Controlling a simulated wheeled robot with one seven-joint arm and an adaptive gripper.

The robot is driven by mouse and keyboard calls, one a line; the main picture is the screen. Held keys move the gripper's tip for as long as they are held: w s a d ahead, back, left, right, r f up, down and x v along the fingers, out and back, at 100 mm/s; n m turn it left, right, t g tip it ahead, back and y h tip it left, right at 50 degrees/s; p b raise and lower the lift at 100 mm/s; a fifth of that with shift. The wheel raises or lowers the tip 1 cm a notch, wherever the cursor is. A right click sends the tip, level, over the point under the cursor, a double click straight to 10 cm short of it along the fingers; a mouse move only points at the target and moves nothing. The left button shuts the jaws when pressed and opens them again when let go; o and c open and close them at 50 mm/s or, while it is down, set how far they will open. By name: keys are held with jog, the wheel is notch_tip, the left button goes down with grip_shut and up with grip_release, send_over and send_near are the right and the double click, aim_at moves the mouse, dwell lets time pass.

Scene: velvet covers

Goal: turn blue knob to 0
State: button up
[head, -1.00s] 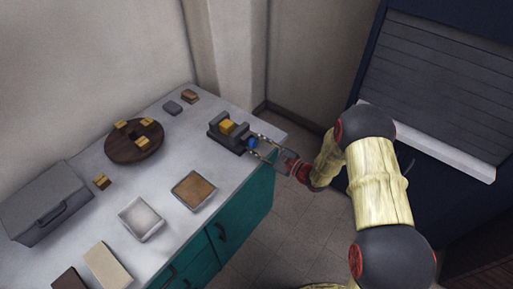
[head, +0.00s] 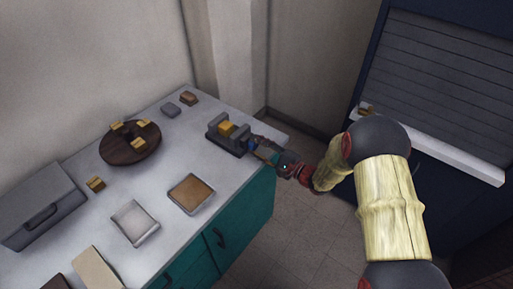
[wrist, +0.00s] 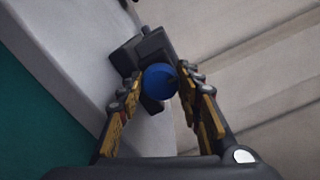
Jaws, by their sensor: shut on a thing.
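The blue knob (wrist: 159,82) is round and sits on the end of a dark grey vise-like device (head: 214,136) at the counter's far right corner. In the head view the knob (head: 251,142) is partly covered by my gripper. My gripper (wrist: 160,77) is shut on the knob, with one finger on each side of it. In the head view my gripper (head: 263,150) reaches in from the right, past the counter edge. A yellow block (head: 227,128) sits between the device's grey jaws. No number or pointer on the knob is readable.
The counter (head: 175,235) also bears a round wooden disc (head: 118,152) with yellow blocks, a grey lidded box (head: 40,205), a white tray (head: 134,222) and a brown-topped tray (head: 191,193). A navy shuttered cabinet (head: 440,85) with a white ledge stands at right.

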dwell(0.3)
jog(key=o, duration=1.2)
jog(key=shift+c, duration=0.2)
jog(key=shift+d, duration=0.1)
jog(key=v, duration=1.2)
